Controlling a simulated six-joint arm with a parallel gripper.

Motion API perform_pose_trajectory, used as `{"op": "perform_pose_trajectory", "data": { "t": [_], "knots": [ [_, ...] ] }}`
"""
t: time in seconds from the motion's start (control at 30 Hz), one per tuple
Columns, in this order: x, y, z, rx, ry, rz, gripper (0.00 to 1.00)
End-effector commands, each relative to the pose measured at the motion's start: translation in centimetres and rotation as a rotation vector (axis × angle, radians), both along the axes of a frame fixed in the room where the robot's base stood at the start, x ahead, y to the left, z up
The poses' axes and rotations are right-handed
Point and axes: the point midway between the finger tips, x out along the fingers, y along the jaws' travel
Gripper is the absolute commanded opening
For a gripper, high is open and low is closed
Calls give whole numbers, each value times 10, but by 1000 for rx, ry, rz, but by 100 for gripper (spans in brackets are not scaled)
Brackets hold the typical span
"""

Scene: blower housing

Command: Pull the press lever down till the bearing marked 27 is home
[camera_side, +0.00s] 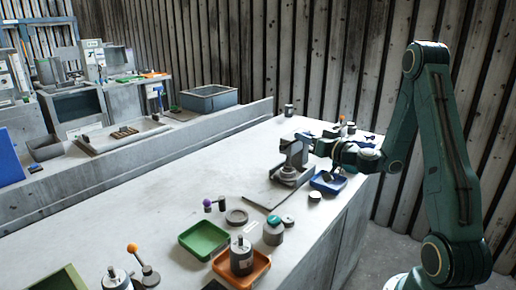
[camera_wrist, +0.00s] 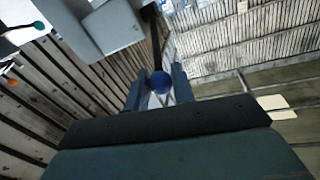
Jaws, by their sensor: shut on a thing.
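The grey press (camera_side: 292,162) stands on the bench near its right edge; its grey body (camera_wrist: 108,28) fills the upper left of the wrist view. Its lever (camera_wrist: 155,40) is a dark rod ending in a blue ball knob (camera_wrist: 161,83). My gripper (camera_side: 318,146) is at the right side of the press. In the wrist view my gripper (camera_wrist: 159,90) has one finger on each side of the knob and is shut on it. In the side view the knob is too small and covered to make out. I cannot make out the bearing marked 27 or how deep it sits.
A blue tray (camera_side: 318,185) lies close below my gripper. A green tray (camera_side: 190,239) and an orange tray (camera_side: 262,262) holding a motor-like part stand nearer the camera. An orange-knobbed lever (camera_side: 132,249) stands at the front left. The bench's middle left is clear.

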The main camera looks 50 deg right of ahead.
Motion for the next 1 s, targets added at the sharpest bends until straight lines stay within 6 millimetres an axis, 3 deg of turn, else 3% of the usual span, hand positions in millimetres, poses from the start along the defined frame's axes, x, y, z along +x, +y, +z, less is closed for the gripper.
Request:
{"op": "perform_pose_trajectory", "data": {
  "t": [0.03,0.07,0.17,0.67,1.0],
  "knots": [
    [-2,-5,-5,-3,11,-17,0],
    [-2,-5,-5,-3,11,-17,27],
    [-1,-5,-4,-2,10,-16,45],
    [0,-2,2,-4,3,-6,45],
    [0,-1,23,-8,1,-4,45]
  ]
}}
